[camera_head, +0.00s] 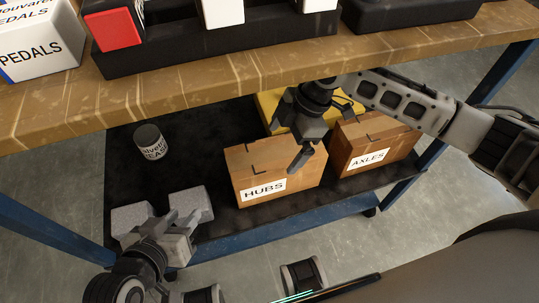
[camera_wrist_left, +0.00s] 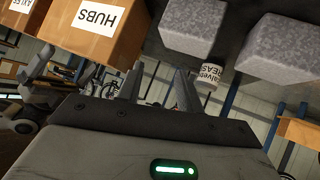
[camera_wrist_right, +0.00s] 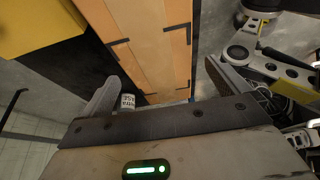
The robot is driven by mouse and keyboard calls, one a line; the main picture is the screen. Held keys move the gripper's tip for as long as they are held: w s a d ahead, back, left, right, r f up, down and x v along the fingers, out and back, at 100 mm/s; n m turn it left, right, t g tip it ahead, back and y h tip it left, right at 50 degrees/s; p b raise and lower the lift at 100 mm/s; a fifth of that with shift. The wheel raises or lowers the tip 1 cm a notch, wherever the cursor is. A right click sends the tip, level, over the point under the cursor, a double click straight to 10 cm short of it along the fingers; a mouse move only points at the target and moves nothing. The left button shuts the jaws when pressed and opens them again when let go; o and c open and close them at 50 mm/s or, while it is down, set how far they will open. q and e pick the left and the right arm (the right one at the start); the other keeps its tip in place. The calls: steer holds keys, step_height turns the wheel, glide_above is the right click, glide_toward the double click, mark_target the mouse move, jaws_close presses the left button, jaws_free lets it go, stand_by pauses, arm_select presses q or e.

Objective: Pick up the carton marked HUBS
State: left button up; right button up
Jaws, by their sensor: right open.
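The carton marked HUBS (camera_head: 250,165) is a brown box with a white label, upright on the dark lower shelf. It also shows at the top of the left wrist view (camera_wrist_left: 72,38). My right gripper (camera_head: 287,146) is over its top, open. In the right wrist view the carton's taped top (camera_wrist_right: 145,40) lies between the spread fingers; I cannot tell whether they touch it. My left gripper (camera_head: 174,230) is open and empty at the shelf's front left, close to two grey speckled blocks (camera_head: 131,217) (camera_head: 191,202).
A carton marked AXLES (camera_head: 391,150) stands right of the HUBS carton. A yellow object (camera_head: 266,105) lies behind them. A grease tin (camera_head: 151,142) stands at the left rear. The wooden upper shelf (camera_head: 200,85) overhangs the lower one.

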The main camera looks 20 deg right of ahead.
mark_target(276, 151)
steer(key=shift+x, duration=0.9)
steer(key=b+x, duration=0.2)
steer(key=x, duration=0.3)
steer(key=shift+w+a+r, duration=0.1)
steer(key=shift+a, duration=0.05)
steer(key=c, duration=1.9)
steer(key=shift+w+r, duration=0.15)
steer(key=shift+r, duration=0.1)
steer(key=shift+c, duration=0.3)
arm_select(q)
steer(key=shift+d+r+t+h, duration=0.2)
steer(key=shift+r+t, duration=0.1)
steer(key=shift+r, duration=0.15)
steer(key=shift+d+r+t+h, duration=0.2)
steer(key=shift+r+t, duration=0.1)
steer(key=shift+r, duration=0.1)
steer(key=shift+r, duration=0.1)
arm_select(e)
steer(key=shift+r, duration=0.15)
